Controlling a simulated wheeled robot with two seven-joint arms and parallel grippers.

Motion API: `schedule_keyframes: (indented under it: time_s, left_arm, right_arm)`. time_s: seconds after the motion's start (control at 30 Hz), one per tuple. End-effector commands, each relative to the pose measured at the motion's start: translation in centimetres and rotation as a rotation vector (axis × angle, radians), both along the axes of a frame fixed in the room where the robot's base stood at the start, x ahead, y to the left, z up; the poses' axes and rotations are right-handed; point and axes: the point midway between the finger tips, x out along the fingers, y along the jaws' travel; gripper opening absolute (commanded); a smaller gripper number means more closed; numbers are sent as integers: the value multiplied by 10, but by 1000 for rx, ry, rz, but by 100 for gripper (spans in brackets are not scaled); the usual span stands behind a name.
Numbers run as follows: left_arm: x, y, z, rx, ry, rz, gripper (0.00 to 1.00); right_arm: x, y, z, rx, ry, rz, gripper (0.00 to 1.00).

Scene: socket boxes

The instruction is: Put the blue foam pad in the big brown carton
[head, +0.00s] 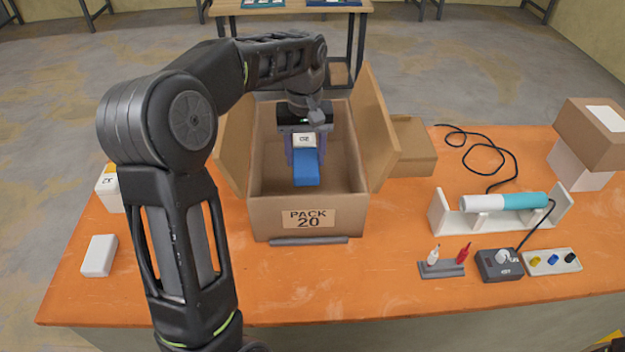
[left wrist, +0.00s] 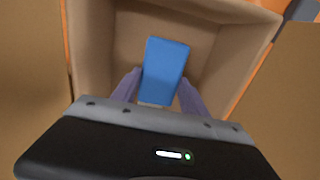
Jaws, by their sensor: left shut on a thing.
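The big brown carton (head: 262,219) labelled PACK 20 stands open on the orange table, its flaps spread. The blue foam pad (head: 305,168) is over the carton's opening, with a small white block or label at its upper end. My left gripper (head: 305,157) reaches in from above and is shut on the pad. In the left wrist view the pad (left wrist: 165,70) sits between the two purple fingers, with the carton's inner wall (left wrist: 236,55) around it. I cannot tell whether the pad touches the carton floor. My right gripper is not in view.
A smaller brown box (head: 414,150) stands right of the carton. A white stand (head: 485,222) holds a white and teal tool with a black cable. Small plug blocks (head: 500,265) lie in front. A white block (head: 99,256) lies at left; stacked boxes (head: 590,140) stand far right.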

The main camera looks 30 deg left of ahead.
Motion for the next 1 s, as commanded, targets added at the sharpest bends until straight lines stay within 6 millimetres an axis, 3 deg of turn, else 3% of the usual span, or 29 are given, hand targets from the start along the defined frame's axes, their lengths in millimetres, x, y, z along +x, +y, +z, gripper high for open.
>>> schedule_keyframes:
  time_s: [0.17, 0.53, 0.87, 1.0]
  left_arm:
    - [0, 0, -4, 0, 2, -2, 14]
    - [0, 0, -59, 0, 4, -3, 14]
    - [0, 0, -63, 0, 0, -3, 14]
    - [-1, -1, -76, -1, 4, -4, 14]
  right_arm:
    - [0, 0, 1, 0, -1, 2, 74]
    - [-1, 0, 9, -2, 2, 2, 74]
    - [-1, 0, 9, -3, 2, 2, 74]
    - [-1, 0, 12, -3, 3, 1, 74]
